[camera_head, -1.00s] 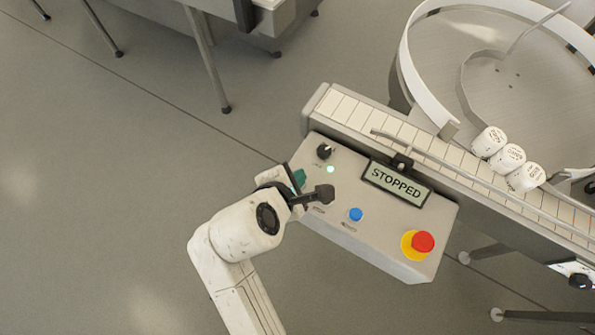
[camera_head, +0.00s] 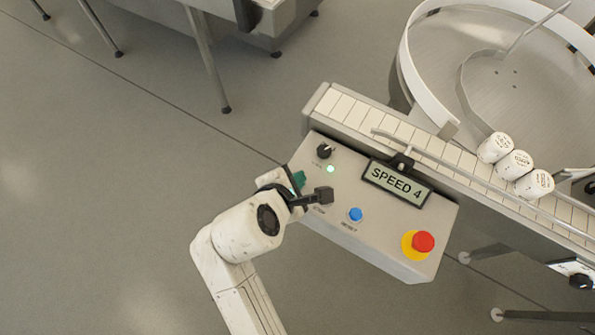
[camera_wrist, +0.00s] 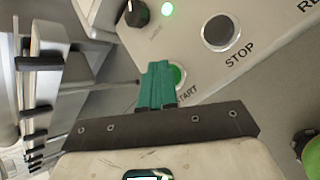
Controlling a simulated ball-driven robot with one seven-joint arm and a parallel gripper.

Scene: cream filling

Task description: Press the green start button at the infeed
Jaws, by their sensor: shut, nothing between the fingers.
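The green start button (camera_wrist: 177,75) sits on the panel beside the START label, partly covered by my gripper. My gripper (camera_wrist: 158,72) has teal fingers shut together with nothing between them. Its tips are at the button and overlap it in the wrist view; whether they still touch it I cannot tell. The panel display (camera_head: 396,183) reads SPEED 4.
A dark STOP button (camera_wrist: 221,33) is close beside the start button. A black knob (camera_head: 324,151), a lit green lamp (camera_head: 331,169), a blue button (camera_head: 355,214) and a red emergency button (camera_head: 423,242) share the panel. White cups (camera_head: 515,164) stand on the conveyor (camera_head: 440,152) behind.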

